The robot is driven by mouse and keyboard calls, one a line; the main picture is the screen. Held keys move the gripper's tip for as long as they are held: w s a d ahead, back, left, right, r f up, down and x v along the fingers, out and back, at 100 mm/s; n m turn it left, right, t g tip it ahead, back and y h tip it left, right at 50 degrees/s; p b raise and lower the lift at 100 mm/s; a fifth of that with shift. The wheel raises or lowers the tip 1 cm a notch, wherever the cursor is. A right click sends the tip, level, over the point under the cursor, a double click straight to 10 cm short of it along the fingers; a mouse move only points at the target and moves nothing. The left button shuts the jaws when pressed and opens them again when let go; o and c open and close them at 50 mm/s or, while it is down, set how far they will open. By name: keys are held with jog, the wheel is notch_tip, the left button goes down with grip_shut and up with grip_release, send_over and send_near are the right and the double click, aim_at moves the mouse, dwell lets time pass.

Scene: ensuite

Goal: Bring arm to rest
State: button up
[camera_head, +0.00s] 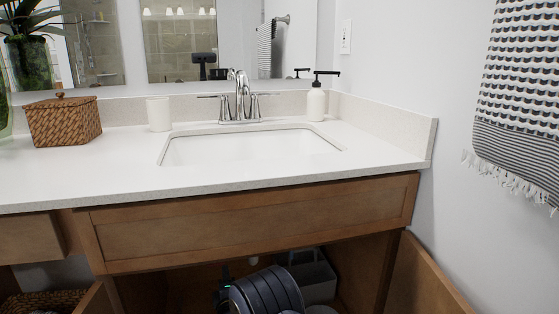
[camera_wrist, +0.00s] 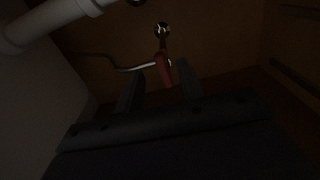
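My arm (camera_head: 265,292) reaches into the open cabinet under the sink; in the head view only its rounded dark links show, and my gripper is hidden. In the wrist view the two dark fingers of my gripper (camera_wrist: 160,73) stand apart with a gap between them. A red handle-like part (camera_wrist: 163,70) shows in that gap, below a small metal fitting (camera_wrist: 162,31) at the back wall. Neither finger visibly closes on it; the dim light hides whether they touch. A thin pale hose (camera_wrist: 137,68) runs left from the fitting.
A white drain pipe (camera_wrist: 55,22) crosses the upper left of the wrist view. A grey bin (camera_head: 315,275) stands in the cabinet, right of my arm. The cabinet's right door (camera_head: 425,275) is open. The counter (camera_head: 250,180) overhangs my arm, with a basket (camera_head: 64,122) and soap dispenser (camera_head: 316,102) on top.

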aim_at(224, 264)
jog(key=b+x, duration=0.3)
jog(key=x, duration=0.4)
jog(key=shift+w, duration=0.2)
jog(key=shift+r+n, duration=0.3)
jog(key=shift+n, duration=0.4)
jog(key=n, duration=0.2)
jog(key=r+n, duration=0.1)
jog(key=n, duration=0.1)
jog(key=shift+s+a+n, duration=0.1)
jog(key=shift+a+n, duration=0.1)
jog(key=shift+n, duration=0.2)
